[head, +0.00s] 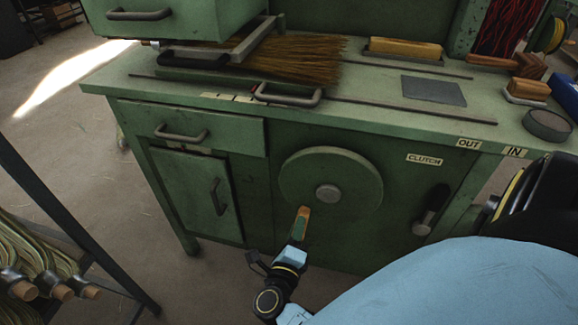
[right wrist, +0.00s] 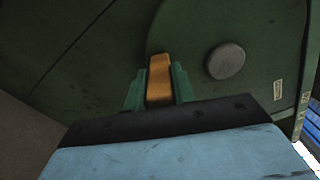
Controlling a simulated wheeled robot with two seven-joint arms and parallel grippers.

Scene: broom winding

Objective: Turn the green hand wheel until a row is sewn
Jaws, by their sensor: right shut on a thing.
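The green hand wheel (head: 331,170) is a round disc with a grey hub (head: 327,194) on the front of the green bench. It also fills much of the right wrist view, with its hub (right wrist: 226,61) right of the fingers. A wooden handle (head: 304,214) stands out at the wheel's lower left edge. My right gripper (head: 299,229) is shut on this handle. In the right wrist view the green fingers (right wrist: 160,85) sit on both sides of the handle (right wrist: 160,76). My left gripper is not in view.
A bundle of broom bristles (head: 300,60) lies in a clamp on the bench top. A clutch lever (head: 431,209) is right of the wheel, under a CLUTCH label (head: 425,160). A drawer (head: 185,128) and cupboard door (head: 195,190) are left. A rack of broom handles (head: 45,275) stands at lower left.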

